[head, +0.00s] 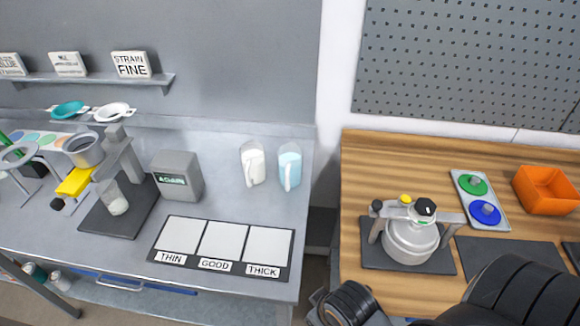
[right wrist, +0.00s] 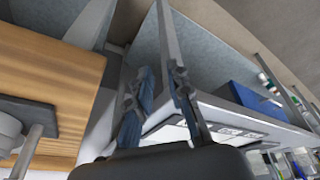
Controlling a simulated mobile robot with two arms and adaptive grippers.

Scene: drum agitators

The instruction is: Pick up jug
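Two clear jugs stand upright side by side at the back right of the grey bench in the head view. The left jug (head: 256,169) holds white contents and the right jug (head: 291,176) holds light blue contents; both handles face the front. My right gripper (right wrist: 160,95) shows in the right wrist view with its fingers apart and nothing between them. In the head view my right arm is at the lower right, with its wrist low by the gap between the benches, well in front of the jugs. My left gripper is not in view.
A grey display box (head: 177,175) stands left of the jugs. A mat with three white panels (head: 222,243) lies in front. A stirrer stand (head: 127,165) is further left. The wooden bench (head: 370,155) holds a lidded vessel (head: 410,243) and an orange bin (head: 546,189).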

